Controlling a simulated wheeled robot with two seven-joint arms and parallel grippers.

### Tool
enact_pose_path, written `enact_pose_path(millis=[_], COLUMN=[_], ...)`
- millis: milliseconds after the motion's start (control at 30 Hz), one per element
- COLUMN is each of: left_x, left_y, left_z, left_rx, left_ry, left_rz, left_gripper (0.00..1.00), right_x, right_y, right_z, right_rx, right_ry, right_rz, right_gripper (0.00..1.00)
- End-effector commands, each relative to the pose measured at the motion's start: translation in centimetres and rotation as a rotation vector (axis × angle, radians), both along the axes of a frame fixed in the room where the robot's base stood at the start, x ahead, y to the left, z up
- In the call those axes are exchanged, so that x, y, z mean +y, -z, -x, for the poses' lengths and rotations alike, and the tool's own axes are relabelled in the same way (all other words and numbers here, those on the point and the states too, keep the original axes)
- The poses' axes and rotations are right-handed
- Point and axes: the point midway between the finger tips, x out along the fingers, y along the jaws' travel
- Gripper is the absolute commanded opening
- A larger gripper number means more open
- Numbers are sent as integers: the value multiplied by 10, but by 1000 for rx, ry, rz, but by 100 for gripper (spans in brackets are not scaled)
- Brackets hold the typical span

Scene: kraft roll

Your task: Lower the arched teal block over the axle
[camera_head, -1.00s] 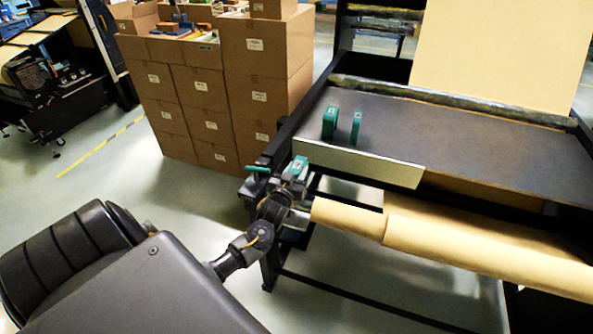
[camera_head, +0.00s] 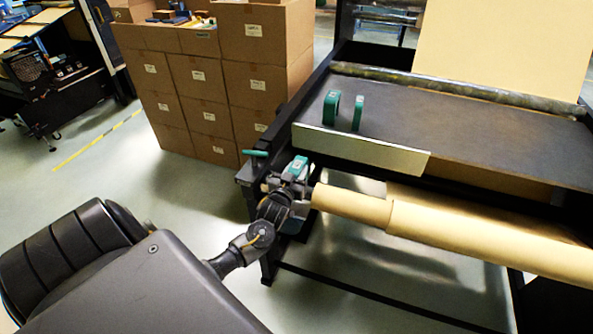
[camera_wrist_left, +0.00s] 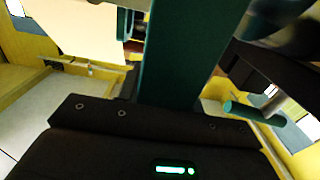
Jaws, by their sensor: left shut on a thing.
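My left gripper (camera_head: 291,184) is shut on the arched teal block (camera_head: 298,166) at the left end of the kraft roll (camera_head: 350,203), by the stand's side frame. In the left wrist view the block (camera_wrist_left: 187,50) fills the middle, rising from between the dark jaws. The axle is mostly hidden behind my gripper and wrist, so I cannot tell whether the block touches it. My right gripper is not in view.
Two more teal pieces, one thick (camera_head: 332,107) and one thin (camera_head: 358,112), stand on the dark table (camera_head: 470,135). A metal plate (camera_head: 360,149) runs along its front edge. A teal handle (camera_head: 255,153) sits left of my gripper. Stacked cartons (camera_head: 205,95) stand behind.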

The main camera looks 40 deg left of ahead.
Motion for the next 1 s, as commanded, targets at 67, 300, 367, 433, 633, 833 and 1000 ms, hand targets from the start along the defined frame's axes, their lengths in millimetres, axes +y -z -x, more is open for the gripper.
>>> enact_pose_path(millis=[67, 300, 367, 433, 633, 833, 1000], left_x=[0, 0, 0, 0, 0, 0, 0], left_y=[9, 26, 31, 36, 51, 61, 63], left_z=[0, 0, 0, 0, 0, 0, 0], left_rx=[-2, -1, -1, 0, -2, -2, -2], left_ry=[0, -1, -1, -1, 0, -1, -1], left_rz=[-1, 1, 1, 1, 0, -1, -1], left_gripper=[8, 8, 8, 8, 8, 8, 8], right_x=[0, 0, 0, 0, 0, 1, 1], right_y=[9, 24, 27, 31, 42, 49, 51], right_z=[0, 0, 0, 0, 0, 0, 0], right_rx=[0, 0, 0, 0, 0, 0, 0], right_ry=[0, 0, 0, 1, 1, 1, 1], right_rz=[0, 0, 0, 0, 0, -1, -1], right_gripper=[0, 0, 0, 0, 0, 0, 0])
